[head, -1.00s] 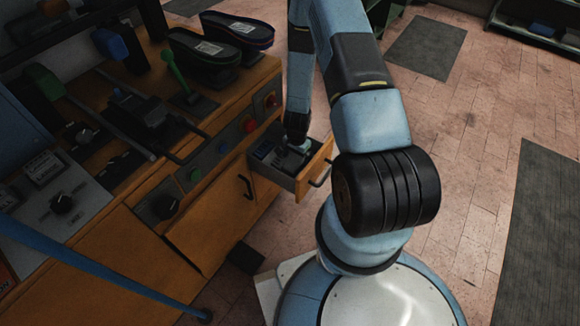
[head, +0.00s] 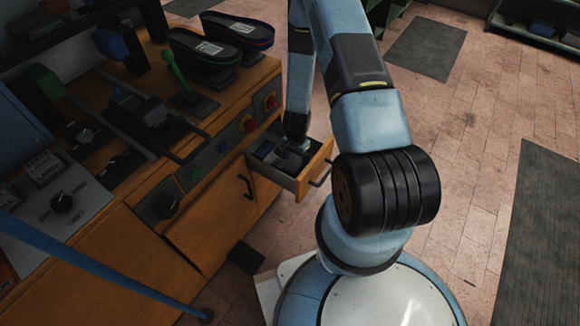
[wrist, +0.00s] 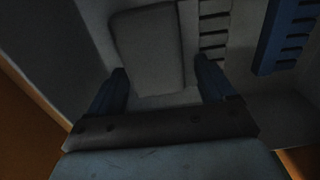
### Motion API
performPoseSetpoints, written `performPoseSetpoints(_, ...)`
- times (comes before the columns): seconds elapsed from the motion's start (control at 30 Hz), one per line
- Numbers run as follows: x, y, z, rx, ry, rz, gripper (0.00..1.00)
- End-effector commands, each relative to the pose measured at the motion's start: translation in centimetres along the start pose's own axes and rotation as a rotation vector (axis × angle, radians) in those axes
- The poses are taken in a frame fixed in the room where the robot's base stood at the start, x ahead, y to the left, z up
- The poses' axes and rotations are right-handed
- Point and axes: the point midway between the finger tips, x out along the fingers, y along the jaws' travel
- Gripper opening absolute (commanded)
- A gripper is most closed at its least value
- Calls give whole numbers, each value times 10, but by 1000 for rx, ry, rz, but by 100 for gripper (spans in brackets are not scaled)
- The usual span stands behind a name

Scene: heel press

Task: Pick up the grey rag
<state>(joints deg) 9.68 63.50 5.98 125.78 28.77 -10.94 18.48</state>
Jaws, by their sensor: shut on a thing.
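The grey rag (wrist: 150,45) shows in the wrist view as a flat, folded grey pad with rounded corners, lying inside the open drawer (head: 318,172). My gripper (wrist: 162,78) reaches down into the drawer, with one blue finger on each side of the rag, and is shut on it. The rag's near end lies between the fingers. In the head view my gripper (head: 296,146) is small and dark inside the drawer, and the rag cannot be made out clearly there.
Beside the rag in the drawer lie a slotted grey piece (wrist: 214,30) and a blue slotted piece (wrist: 285,38). The drawer walls stand close around my gripper. The orange bench (head: 215,195) with red knobs and two shoe-shaped pads is to the left. Open floor lies to the right.

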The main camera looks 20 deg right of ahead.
Motion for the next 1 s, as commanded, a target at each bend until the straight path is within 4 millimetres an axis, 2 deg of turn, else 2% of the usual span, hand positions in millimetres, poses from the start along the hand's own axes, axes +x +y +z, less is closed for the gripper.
performPoseSetpoints(0.03, 5, 11, 2, 8, -9, 18, 36)
performPoseSetpoints(0.4, 5, 11, 2, 8, -9, 18, 0)
performPoseSetpoints(1.0, 1, 7, 2, 4, -8, 13, 0)
